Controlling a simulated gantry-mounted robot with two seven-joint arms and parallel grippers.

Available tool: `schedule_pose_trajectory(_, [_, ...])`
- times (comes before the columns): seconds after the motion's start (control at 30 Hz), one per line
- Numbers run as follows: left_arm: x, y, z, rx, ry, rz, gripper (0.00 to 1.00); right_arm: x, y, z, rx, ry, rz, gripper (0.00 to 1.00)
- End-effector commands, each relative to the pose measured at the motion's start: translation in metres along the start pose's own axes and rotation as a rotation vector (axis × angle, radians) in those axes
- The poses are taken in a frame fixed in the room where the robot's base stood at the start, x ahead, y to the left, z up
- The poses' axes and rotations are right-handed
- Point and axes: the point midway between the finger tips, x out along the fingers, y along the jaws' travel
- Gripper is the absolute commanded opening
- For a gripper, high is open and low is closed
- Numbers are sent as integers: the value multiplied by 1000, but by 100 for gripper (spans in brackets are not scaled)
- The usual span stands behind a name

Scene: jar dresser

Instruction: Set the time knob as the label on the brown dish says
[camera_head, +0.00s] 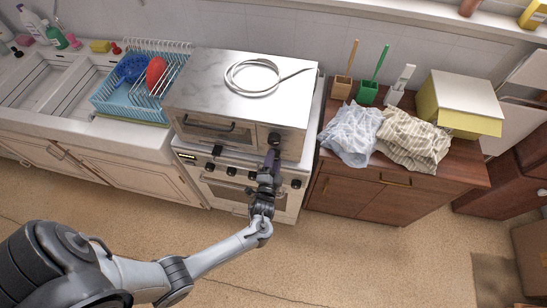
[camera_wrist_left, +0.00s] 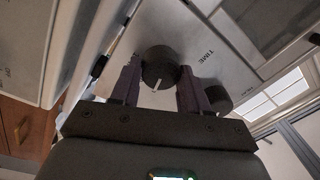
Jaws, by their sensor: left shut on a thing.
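The time knob (camera_wrist_left: 158,64) is a dark round knob on the metal front panel of a countertop oven (camera_head: 240,78). In the left wrist view the word TIME is printed to its right, rotated in the picture. A white line on the knob points down in that picture. My left gripper (camera_head: 272,152) reaches the oven front from below; its two fingers (camera_wrist_left: 158,84) are shut on the knob, one on each side. In the head view the gripper largely hides the knob. No brown dish or readable label shows. My right gripper is not in view.
A second dark knob (camera_wrist_left: 216,97) sits close beside the right finger. A coiled white cable (camera_head: 252,76) lies on the oven top. Below is a white stove (camera_head: 225,182) with several black knobs. A blue dish rack (camera_head: 135,98) stands left; crumpled cloths (camera_head: 413,140) lie on a brown cabinet right.

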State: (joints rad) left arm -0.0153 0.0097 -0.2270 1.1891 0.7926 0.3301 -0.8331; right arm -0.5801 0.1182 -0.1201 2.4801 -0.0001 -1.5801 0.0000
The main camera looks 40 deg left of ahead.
Motion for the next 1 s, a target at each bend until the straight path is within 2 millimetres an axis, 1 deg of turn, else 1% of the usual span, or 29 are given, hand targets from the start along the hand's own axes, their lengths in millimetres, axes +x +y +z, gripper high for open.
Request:
schedule_pose_trajectory(0.03, [0,-3,-1,45,3,0,15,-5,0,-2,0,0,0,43])
schedule_pose_trajectory(0.2, [1,-2,-1,205,10,1,15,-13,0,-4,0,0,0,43])
schedule_pose_trajectory(1.0, [1,0,2,960,43,7,15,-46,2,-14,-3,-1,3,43])
